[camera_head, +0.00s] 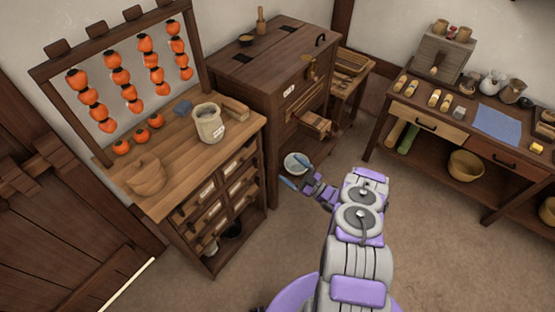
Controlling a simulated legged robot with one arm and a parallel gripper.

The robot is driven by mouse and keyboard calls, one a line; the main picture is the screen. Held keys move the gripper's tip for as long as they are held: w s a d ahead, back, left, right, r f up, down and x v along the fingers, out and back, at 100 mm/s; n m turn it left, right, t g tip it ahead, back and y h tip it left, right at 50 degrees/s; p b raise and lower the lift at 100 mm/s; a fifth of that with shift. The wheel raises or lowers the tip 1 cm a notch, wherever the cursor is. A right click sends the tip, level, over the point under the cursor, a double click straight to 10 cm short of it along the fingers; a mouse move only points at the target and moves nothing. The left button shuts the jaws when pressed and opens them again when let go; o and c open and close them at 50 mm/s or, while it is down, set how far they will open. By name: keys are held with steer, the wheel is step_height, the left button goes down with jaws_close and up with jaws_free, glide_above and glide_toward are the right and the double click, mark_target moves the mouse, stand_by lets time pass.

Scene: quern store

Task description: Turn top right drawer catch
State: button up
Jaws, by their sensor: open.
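The small drawer cabinet (160,205) stands at the left, with labelled drawers in two columns on its front. Its top right drawer (241,160) sits just below the worktop, near the right corner, and looks closed. The catch on it is too small to make out, so I cannot tell how it is turned. My gripper (296,176) has blue fingertips and is open and empty. In the picture it is to the right of the drawer front and a little lower, apart from it.
Orange fruit strings (119,80) hang on a rack above the worktop, beside a pale jar (208,123). A tall dark wooden chest (282,62) stands right of the cabinet. A pale bowl (296,160) shows behind my gripper. A long table (455,133) stands at the right. Bare floor lies in front.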

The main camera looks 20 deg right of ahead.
mark_target(251, 141)
steer(key=shift+s+a+r+m+g+h, duration=0.55)
steer(key=shift+s+r+g+h, duration=1)
steer(key=shift+r, duration=1.65)
steer(key=w+a+t+b, duration=0.1)
steer(key=w+a+b, duration=0.3)
steer(key=w+a, duration=0.6)
steer(key=w, duration=0.4)
steer(key=shift+w+h, duration=0.2)
steer(key=shift+h, duration=0.15)
steer(key=shift+c, duration=0.3)
